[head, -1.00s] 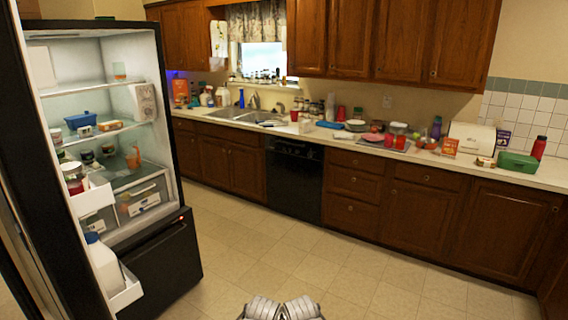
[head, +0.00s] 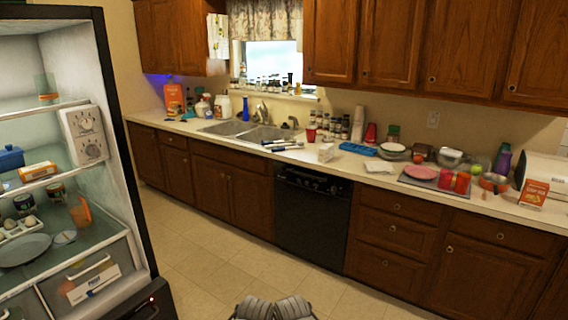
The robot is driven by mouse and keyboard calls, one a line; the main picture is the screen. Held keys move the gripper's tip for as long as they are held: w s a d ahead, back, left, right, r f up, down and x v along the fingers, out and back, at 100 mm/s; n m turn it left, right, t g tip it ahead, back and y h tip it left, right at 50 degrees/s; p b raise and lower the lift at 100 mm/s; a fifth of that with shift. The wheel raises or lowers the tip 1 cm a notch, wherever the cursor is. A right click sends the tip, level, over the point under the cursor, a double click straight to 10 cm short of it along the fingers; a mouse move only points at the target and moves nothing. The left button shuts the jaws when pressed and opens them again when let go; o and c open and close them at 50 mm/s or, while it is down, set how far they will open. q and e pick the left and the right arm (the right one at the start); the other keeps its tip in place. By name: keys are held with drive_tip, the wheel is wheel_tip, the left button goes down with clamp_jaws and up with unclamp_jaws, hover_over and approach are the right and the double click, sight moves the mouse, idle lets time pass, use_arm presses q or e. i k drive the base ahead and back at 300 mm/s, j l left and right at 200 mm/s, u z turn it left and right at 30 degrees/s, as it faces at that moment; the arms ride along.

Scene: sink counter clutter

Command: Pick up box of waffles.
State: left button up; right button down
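I cannot tell which box is the waffles, as the print is too small to read. An orange-red box (head: 533,193) stands at the right end of the counter, beside a white appliance. A larger orange box (head: 174,98) stands at the far left end of the counter. A small orange and white box (head: 38,170) lies on a shelf of the open fridge. Two grey ribbed parts of mine show at the bottom edge, with no fingers visible. Neither gripper can be made out, and no box is near these parts.
The open fridge (head: 118,120) stands close on the left. The counter (head: 335,165) runs along the far wall, with a double sink (head: 245,130), red cups (head: 462,182), dishes and bottles. The tiled floor (head: 215,235) between is clear.

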sight(325, 153)
drive_tip(key=i+z, duration=0.1)
drive_tip(key=i, duration=0.65)
drive_tip(key=i+j+z, duration=0.15)
drive_tip(key=i, duration=0.6)
drive_tip(key=i+j+z, duration=0.25)
drive_tip(key=i+z, duration=0.2)
drive_tip(key=i+j+z, duration=0.4)
drive_tip(key=i, duration=0.25)
drive_tip(key=j, duration=0.1)
